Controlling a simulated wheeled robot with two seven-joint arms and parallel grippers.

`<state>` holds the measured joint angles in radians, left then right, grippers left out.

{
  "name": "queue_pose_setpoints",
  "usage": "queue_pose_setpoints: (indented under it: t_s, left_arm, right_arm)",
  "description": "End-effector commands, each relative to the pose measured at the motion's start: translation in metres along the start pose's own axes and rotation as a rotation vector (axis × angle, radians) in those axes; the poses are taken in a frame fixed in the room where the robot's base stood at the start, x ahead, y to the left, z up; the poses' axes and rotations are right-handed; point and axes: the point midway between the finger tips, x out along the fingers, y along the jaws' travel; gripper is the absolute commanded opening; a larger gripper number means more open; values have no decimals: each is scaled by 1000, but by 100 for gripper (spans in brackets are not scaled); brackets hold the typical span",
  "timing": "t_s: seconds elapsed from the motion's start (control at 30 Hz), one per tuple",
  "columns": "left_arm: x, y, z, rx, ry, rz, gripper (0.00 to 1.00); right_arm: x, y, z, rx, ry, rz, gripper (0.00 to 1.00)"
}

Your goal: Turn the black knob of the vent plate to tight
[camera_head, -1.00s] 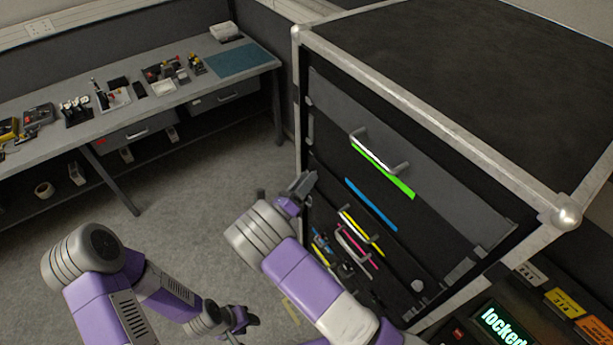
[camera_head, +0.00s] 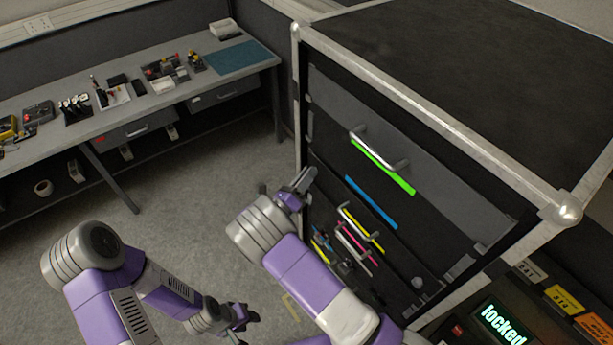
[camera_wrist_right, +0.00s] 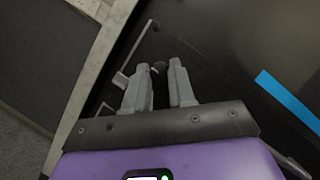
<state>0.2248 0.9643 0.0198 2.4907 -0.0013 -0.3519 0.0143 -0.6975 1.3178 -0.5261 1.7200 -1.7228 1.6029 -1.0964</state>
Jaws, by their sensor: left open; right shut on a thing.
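My right gripper (camera_head: 306,180) is at the left edge of the dark rack front, with its fingertips pointing at it. In the right wrist view, its two grey fingers (camera_wrist_right: 161,82) are close on either side of a small dark thing, which I take to be the black knob (camera_wrist_right: 160,76). The fingers and shadow hide most of it, so its turn position cannot be read. The vent plate cannot be made out clearly against the dark rack front. My left gripper (camera_head: 240,317) is open and empty, low over the floor, away from the rack.
A thin metal rod (camera_wrist_right: 138,45) is near my right fingers. A display (camera_head: 504,325) reads "locked". A workbench (camera_head: 160,103) stands at the left.

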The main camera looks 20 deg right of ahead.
Motion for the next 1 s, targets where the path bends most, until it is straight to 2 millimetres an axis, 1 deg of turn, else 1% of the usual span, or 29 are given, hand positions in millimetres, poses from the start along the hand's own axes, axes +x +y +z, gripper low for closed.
queue_pose_setpoints:
  t_s: [0.17, 0.37, 0.6, 1.0]
  left_arm:
    - [12, -5, 0, 0, 0, 0, 42]
    - [31, -12, -1, 0, 0, 0, 42]
    - [55, -21, -2, 0, 0, 0, 42]
    - [90, -34, -4, 0, 0, 0, 42]
  right_arm:
    - [-1, 3, -1, 73, -2, -31, 0]
    - [-2, 5, -2, 214, -3, -89, 0]
    - [-2, 7, -2, 425, -2, -175, 0]
    - [-1, 8, 0, 777, -1, -321, 0]
